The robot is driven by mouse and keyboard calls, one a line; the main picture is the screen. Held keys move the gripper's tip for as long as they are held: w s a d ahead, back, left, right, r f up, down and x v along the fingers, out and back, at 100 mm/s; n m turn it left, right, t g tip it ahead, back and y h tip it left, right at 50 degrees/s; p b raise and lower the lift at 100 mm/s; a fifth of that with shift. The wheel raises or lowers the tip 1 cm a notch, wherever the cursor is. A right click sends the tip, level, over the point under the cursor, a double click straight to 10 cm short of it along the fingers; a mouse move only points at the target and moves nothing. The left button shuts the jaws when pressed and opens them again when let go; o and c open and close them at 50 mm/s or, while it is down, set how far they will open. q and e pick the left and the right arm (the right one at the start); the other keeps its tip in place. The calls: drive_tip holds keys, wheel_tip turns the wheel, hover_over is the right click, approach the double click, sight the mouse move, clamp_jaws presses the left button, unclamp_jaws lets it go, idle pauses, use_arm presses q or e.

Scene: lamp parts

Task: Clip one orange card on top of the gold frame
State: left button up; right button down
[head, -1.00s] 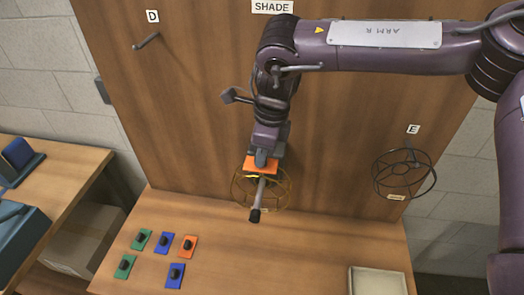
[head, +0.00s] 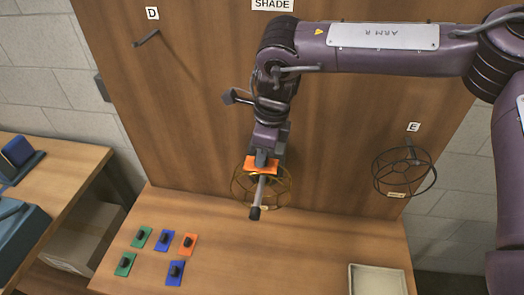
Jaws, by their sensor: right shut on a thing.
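The gold frame (head: 280,200), a round wire cage, hangs at the board around a peg (head: 257,198) that points toward me. My right gripper (head: 261,161) reaches down from above and is shut on an orange card (head: 257,168) at the top of the frame. Whether the card touches the frame's top rim I cannot tell. Another orange card (head: 192,239) with a black knob lies on the table. My left gripper is not in view.
Two green cards (head: 125,265) and two blue cards (head: 174,281) lie on the table at left. A black wire frame (head: 379,184) hangs under label E. An empty peg (head: 145,40) is under label D. A pale tray (head: 376,279) stands at right. The middle of the table is clear.

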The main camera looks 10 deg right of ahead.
drive_tip(key=shift+w+r, duration=0.15)
drive_tip(key=c, duration=1.8)
unclamp_jaws()
drive_tip(key=o, duration=0.5)
drive_tip(key=shift+c, duration=0.2)
